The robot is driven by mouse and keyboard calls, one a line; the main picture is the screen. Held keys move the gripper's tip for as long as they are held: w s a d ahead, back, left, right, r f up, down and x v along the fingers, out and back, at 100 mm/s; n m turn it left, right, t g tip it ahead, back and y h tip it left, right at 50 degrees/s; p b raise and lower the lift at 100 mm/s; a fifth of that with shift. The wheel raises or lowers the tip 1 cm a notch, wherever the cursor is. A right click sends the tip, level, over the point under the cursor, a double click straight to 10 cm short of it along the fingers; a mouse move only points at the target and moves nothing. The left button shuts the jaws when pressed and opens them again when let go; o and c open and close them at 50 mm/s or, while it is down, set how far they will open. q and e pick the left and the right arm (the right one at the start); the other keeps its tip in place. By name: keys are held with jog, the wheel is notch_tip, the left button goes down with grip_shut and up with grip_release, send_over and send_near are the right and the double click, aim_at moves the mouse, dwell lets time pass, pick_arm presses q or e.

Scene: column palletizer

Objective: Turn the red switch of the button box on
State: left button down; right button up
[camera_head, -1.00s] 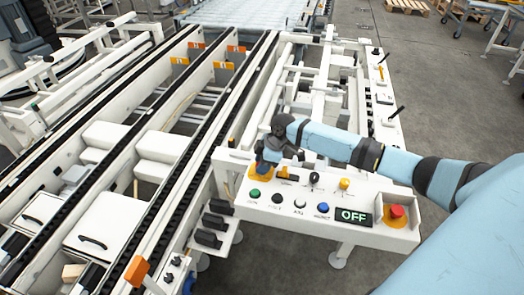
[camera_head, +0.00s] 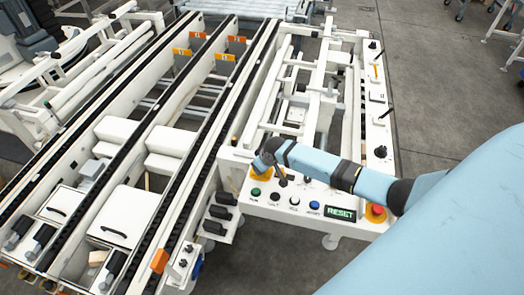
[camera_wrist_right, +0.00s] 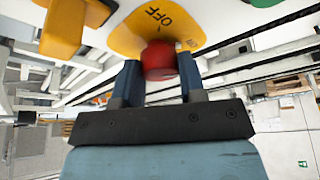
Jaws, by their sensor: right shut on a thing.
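The white button box (camera_head: 290,217) stands at the lower middle of the head view, with a row of buttons and a green display (camera_head: 340,214) that reads RESET. In the right wrist view the red switch (camera_wrist_right: 159,62) sits in front of a yellow plate (camera_wrist_right: 128,38) marked OFF, with part of an ON mark at its right. My right gripper (camera_wrist_right: 160,80) is shut on the red switch, one dark finger on each side. In the head view my right gripper (camera_head: 262,163) is at the box's left end and hides the switch. My left gripper is not in view.
A red mushroom button on a yellow base (camera_head: 375,210) is at the box's right end, close to my right arm. A green button (camera_head: 255,192) lies just below the yellow plate. Conveyor rails (camera_head: 190,150) run along the left. Grey floor is free at the right.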

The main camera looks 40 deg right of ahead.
jog(key=shift+m+p, duration=0.7)
jog(key=shift+m, duration=0.1)
jog(key=shift+h, duration=0.3)
jog(key=o, duration=0.9)
jog(key=v, duration=1.4)
jog(key=shift+f, duration=0.1)
